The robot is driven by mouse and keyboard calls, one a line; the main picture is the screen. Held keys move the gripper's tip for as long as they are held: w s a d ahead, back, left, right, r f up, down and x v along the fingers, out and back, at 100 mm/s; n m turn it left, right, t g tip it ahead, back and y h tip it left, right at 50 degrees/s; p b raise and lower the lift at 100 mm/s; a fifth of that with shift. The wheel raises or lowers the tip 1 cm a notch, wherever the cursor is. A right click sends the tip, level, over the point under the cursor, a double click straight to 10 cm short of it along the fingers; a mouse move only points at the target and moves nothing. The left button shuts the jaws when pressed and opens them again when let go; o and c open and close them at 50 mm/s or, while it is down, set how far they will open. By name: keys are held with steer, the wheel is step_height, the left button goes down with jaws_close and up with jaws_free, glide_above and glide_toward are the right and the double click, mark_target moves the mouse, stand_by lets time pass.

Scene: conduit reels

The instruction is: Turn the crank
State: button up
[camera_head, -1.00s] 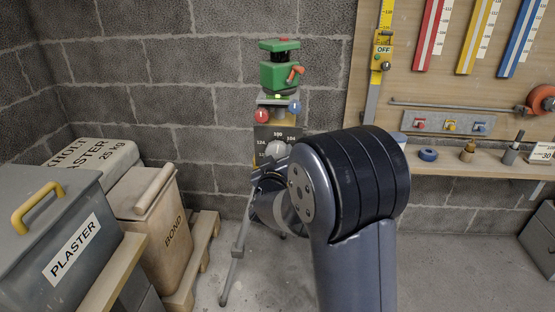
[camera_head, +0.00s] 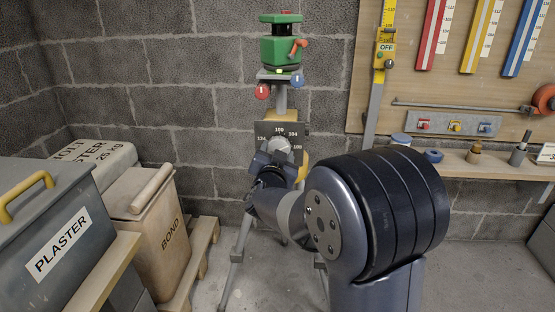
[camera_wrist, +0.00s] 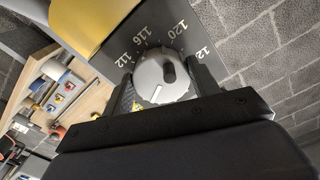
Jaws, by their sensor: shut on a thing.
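The crank is a round grey knob (camera_wrist: 166,76) with a black grip stub and a white mark, set on a dark dial plate (camera_wrist: 122,52) numbered around it. In the wrist view my gripper (camera_wrist: 164,90) has a dark finger on each side of the knob, shut on it. In the head view the knob (camera_head: 279,146) shows on the dial plate (camera_head: 264,130), with my gripper (camera_head: 272,162) just in front, partly hiding it. Above the plate a post carries a green laser unit (camera_head: 281,50) with an orange lever. The tripod (camera_head: 235,255) stands below.
A grey plaster box (camera_head: 70,220) and a bond bin (camera_head: 150,215) on a pallet stand at left. A tool board (camera_head: 440,90) and shelf (camera_head: 480,168) are at right. A block wall is close behind the tripod. Floor at right is clear.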

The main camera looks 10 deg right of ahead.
steer(key=shift+a+m+b, duration=0.15)
steer(key=shift+m+b, duration=1.5)
steer(key=shift+m, duration=1.65)
steer(key=o, duration=1)
steer(key=p+v, duration=0.3)
steer(key=v, duration=0.7)
steer(key=shift+s, duration=0.35)
